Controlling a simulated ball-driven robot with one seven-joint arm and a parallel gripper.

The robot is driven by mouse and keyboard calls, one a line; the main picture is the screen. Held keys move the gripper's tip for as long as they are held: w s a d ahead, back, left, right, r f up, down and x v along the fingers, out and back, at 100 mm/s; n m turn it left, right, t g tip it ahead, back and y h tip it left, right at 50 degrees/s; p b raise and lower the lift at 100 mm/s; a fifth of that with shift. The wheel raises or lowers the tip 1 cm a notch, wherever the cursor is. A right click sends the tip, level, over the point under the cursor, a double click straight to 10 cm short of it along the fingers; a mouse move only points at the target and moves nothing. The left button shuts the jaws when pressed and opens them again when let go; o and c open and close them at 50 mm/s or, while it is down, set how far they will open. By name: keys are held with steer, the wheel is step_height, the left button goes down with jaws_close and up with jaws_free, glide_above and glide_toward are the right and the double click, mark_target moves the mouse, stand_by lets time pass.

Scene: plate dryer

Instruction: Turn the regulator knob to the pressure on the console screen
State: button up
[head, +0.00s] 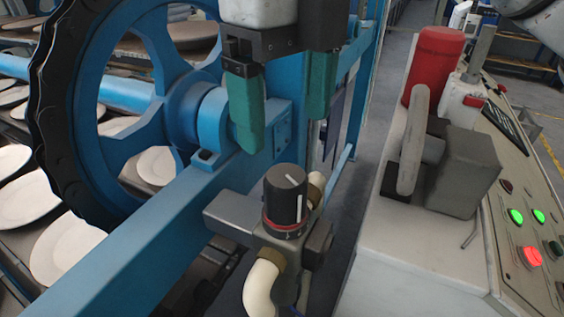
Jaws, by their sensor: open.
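The regulator knob (286,195) is a dark grey cylinder with a white line on its top and side and a red ring at its base. It sits upright on a grey regulator body (290,250) with cream hoses, beside the blue frame. My gripper (283,105) points down above and slightly behind the knob in the picture. Its two green fingers are spread apart with nothing between them and do not appear to touch the knob. The console (510,205) stands at the right. Its dark screen (507,125) is seen at a steep slant, and no reading on it is legible.
A blue frame beam (140,250) and a large blue wheel (85,90) fill the left, with white plates (62,240) on racks behind. A red cylinder (432,65) and a grey block (455,170) stand on the console side. Floor shows between frame and console.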

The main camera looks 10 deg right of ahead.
mark_target(286, 175)
step_height(286, 175, down, 10)
steer(key=shift+f+p, duration=0.15)
steer(key=shift+p, duration=0.25)
steer(key=shift+c, duration=0.3)
steer(key=c, duration=1)
steer(key=shift+n, duration=0.3)
steer(key=shift+n+b, duration=0.7)
steer(key=shift+n, duration=0.1)
steer(key=shift+n+b, duration=0.5)
steer(key=shift+n, duration=1.3)
